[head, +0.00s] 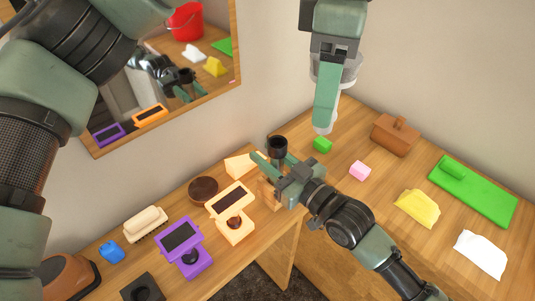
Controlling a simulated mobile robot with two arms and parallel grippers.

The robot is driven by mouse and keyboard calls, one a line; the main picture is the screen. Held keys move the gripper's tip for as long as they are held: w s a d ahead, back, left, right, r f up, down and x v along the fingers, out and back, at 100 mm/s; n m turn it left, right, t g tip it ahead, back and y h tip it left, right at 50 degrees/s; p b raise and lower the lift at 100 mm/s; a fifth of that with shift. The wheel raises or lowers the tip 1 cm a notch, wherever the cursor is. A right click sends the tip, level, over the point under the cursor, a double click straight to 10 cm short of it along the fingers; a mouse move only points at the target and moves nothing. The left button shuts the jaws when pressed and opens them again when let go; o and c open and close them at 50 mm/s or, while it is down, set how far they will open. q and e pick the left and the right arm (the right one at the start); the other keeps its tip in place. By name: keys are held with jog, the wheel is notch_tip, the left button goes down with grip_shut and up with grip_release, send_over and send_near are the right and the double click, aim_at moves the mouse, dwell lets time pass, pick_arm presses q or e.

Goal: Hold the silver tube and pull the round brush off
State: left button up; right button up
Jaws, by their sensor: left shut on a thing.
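My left gripper (325,100) hangs at the upper middle, seen from above. It is shut on a pale silver tube (347,68), whose light lower end shows just below the fingers. The gripper hides much of the tube. A dark round piece (277,146), which looks like the round brush, is down and left of the tube, apart from it. My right gripper (274,163) is open, with its fingers spread close to the dark piece. I cannot tell whether they touch it.
The wooden counter turns a corner. A mirror (160,125) hangs behind.

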jog(key=shift+o, duration=1.3)
jog(key=shift+s+d, duration=0.1)
jog(key=v, duration=1.1)
jog(key=shift+s+d, duration=0.25)
jog(key=shift+s, duration=0.05)
jog(key=shift+r, duration=0.1)
